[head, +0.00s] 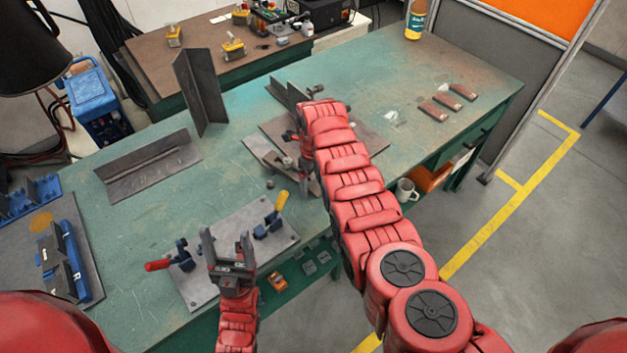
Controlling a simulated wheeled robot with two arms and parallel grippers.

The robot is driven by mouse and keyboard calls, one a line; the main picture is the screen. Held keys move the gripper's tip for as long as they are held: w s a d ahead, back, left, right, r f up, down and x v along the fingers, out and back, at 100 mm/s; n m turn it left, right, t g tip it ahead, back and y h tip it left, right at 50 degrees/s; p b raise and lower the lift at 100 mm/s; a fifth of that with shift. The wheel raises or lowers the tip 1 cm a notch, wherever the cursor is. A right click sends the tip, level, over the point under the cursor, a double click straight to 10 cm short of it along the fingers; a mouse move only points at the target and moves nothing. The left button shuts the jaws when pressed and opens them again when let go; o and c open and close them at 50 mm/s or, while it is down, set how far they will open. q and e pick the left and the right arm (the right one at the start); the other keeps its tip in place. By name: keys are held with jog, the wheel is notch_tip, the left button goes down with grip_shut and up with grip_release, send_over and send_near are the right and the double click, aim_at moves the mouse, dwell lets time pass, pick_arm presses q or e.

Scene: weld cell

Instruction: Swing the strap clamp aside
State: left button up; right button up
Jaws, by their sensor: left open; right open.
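A low stack of flat steel plates (262,152) lies mid-bench, with a bar and bolt-like parts near its left edge. My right arm covers much of this spot, and I cannot clearly make out the strap clamp there. My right gripper (304,160) is at the stack, under the end of the red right arm and mostly hidden; it is open, and I cannot tell if it touches anything. My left gripper (227,245) is open and empty, fingers up, over the front edge of a grey fixture plate (208,252).
The fixture plate carries toggle clamps with a red handle (158,265) and a yellow handle (282,200). Steel angles (150,165) stand and lie at the back left. A blue fixture (62,260) is at far left. Small plates (447,99) and a bottle (416,20) are right.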

notch_tip(320, 180, up, 8)
jog(key=shift+r+b, duration=0.2)
jog(key=shift+b, duration=0.75)
notch_tip(320, 180, up, 9)
